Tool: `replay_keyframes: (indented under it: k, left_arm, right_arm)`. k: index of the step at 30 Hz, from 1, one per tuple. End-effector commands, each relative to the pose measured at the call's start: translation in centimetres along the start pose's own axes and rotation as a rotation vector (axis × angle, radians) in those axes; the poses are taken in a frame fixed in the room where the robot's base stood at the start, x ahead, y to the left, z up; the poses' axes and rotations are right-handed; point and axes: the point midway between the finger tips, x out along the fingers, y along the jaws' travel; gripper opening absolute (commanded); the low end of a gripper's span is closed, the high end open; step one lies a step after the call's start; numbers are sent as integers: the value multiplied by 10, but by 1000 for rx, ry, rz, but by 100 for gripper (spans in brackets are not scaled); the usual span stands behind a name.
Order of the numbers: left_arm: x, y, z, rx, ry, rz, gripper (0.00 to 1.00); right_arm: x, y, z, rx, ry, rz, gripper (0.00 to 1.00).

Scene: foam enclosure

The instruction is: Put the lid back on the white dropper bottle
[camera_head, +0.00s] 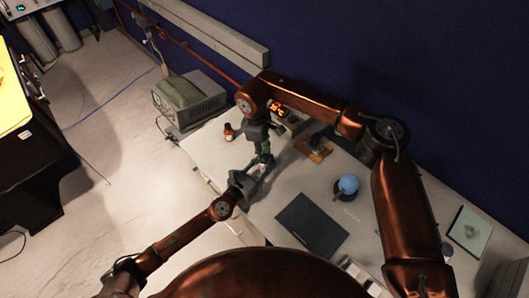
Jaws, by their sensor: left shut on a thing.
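My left gripper (256,175) reaches in from the lower left and is shut on a small, pale thing (263,167) that looks like the white dropper bottle. The bottle is mostly hidden between the two grippers. My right gripper (264,160) points down from above, with its fingertips right at the top of that small thing. I cannot tell whether the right gripper is open or shut, or whether it holds the lid. The lid cannot be made out separately.
A small brown bottle (229,131) stands left of the grippers. A grey box device (188,98) is behind it. A dark flat pad (311,226), a blue ball-shaped thing (348,184) and an orange-brown rack (314,148) are to the right. A pale glass plate (469,230) lies far right.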

Motion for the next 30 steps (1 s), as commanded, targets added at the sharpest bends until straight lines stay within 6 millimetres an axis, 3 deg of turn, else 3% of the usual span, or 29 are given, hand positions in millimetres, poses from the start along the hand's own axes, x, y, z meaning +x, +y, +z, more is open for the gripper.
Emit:
replay_keyframes:
  k: [11,22,30]
  left_arm:
    - [0,3,0,0,-1,5,0]
    - [0,3,1,0,-1,6,0]
    - [0,3,0,0,-1,6,0]
  right_arm:
    - [-1,-1,1,-2,-3,-2,36]
    - [-40,-1,5,-3,-3,-2,36]
    - [-44,-1,6,-3,-4,-4,36]
